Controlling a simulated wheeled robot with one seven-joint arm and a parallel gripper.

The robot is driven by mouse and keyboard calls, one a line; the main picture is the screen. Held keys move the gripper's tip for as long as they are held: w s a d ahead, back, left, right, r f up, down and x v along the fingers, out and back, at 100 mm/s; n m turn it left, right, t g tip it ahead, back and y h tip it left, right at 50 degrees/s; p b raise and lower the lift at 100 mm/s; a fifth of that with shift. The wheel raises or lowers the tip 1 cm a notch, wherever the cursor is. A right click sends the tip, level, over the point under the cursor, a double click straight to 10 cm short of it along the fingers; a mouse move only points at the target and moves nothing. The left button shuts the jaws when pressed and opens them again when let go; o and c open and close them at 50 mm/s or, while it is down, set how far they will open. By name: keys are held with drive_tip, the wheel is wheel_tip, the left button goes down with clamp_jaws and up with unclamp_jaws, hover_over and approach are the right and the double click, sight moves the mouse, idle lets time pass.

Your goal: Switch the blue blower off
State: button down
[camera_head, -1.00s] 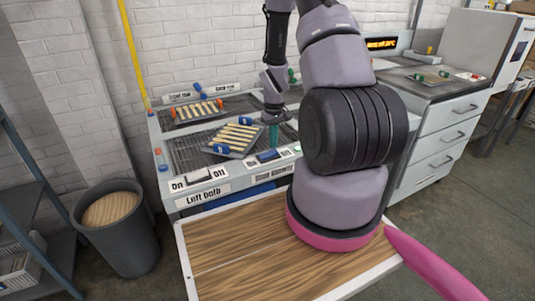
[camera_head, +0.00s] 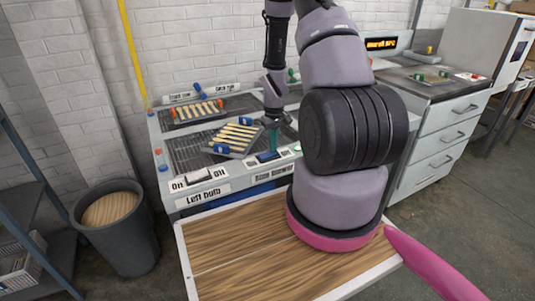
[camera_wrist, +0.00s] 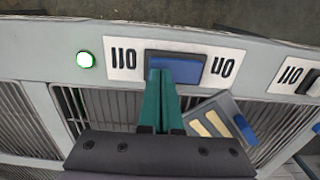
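The blue blower's rocker switch (camera_head: 268,156) sits in the front panel of the grill bench, beside a label (camera_head: 272,173) that is hard to read. In the wrist view the blue rocker (camera_wrist: 200,66) lies between an "Off" label (camera_wrist: 123,59) on the left and an "On" label (camera_wrist: 222,68) on the right, both upside down. A green lamp (camera_wrist: 85,59) glows beside "Off". My gripper (camera_wrist: 172,72) has its teal fingers together, with nothing between them. The tips overlap the rocker's left half in the wrist view; I cannot tell if they touch. It also shows in the head view (camera_head: 274,148).
A tray (camera_head: 212,149) of wooden sticks with blue clips lies on the front grill, close to my gripper. Another tray (camera_head: 176,118) with orange clips lies behind. A left bulb switch (camera_head: 198,177) is left on the panel. A wooden-topped table (camera_head: 235,240) stands in front.

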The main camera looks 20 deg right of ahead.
drive_tip(key=shift+f, duration=0.2)
drive_tip(key=shift+r, duration=3.55)
drive_tip(key=shift+r, duration=0.1)
wheel_tip(320, 180, up, 12)
drive_tip(key=m+t, duration=0.1)
drive_tip(key=t, duration=0.1)
hover_over(267, 153)
drive_tip(key=s+a+r+m+t, duration=0.1)
drive_tip(key=s+a+r, duration=0.1)
drive_tip(key=r, duration=0.4)
drive_tip(key=s+a+r, duration=0.2)
drive_tip(key=r, duration=0.3)
drive_tip(key=s+a+r+m+t+y, duration=0.1)
drive_tip(key=s+a+r+t, duration=0.1)
drive_tip(key=s+r, duration=0.5)
drive_tip(key=s+a+r+m+t+y, duration=0.1)
drive_tip(key=s+a+r+t, duration=0.1)
drive_tip(key=s+a+r, duration=0.3)
drive_tip(key=s+r, duration=0.3)
drive_tip(key=shift+s+r+m, duration=0.15)
drive_tip(key=shift+s+m, duration=0.15)
drive_tip(key=shift+s, duration=0.1)
